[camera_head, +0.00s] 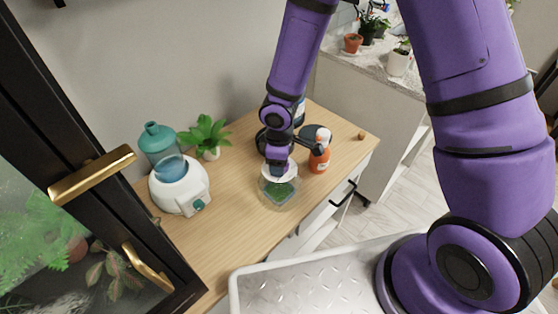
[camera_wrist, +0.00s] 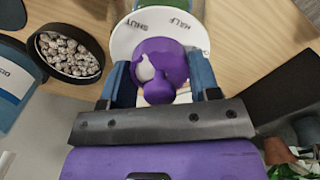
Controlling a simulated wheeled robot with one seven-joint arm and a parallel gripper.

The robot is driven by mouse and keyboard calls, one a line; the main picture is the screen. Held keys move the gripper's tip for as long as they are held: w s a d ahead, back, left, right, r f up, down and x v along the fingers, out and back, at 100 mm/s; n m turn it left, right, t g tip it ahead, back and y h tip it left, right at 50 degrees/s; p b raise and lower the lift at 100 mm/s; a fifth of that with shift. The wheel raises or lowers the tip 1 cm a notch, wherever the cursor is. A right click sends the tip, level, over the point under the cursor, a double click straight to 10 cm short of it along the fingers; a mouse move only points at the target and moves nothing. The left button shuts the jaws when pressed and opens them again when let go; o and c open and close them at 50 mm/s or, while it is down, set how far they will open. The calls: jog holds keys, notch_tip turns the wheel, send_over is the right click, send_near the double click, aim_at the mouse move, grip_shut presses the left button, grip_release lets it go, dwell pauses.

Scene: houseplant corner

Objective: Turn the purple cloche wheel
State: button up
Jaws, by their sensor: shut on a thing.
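The cloche (camera_head: 281,196) is a clear dome with something green inside, standing on the wooden cabinet top. Its white top plate (camera_wrist: 126,40) carries the words SHUT and HALF. The purple cloche wheel (camera_wrist: 155,55) sits on that plate, with a pale mark on its left side. My gripper (camera_head: 278,167) reaches down onto the cloche from above. In the wrist view its blue fingers stand on either side of the wheel and are shut on it. In the head view the gripper hides the wheel.
A white and teal humidifier-like device (camera_head: 180,192), a teal bottle (camera_head: 157,140) and a potted plant (camera_head: 207,135) stand left. A bowl of pebbles (camera_wrist: 68,55) is near the wheel. A dark-framed glass cabinet (camera_head: 100,190) fills the left.

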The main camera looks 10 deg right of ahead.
jog(key=o, duration=0.9)
jog(key=shift+r, duration=0.15)
notch_tip(320, 180, up, 11)
jog(key=shift+f, duration=0.2)
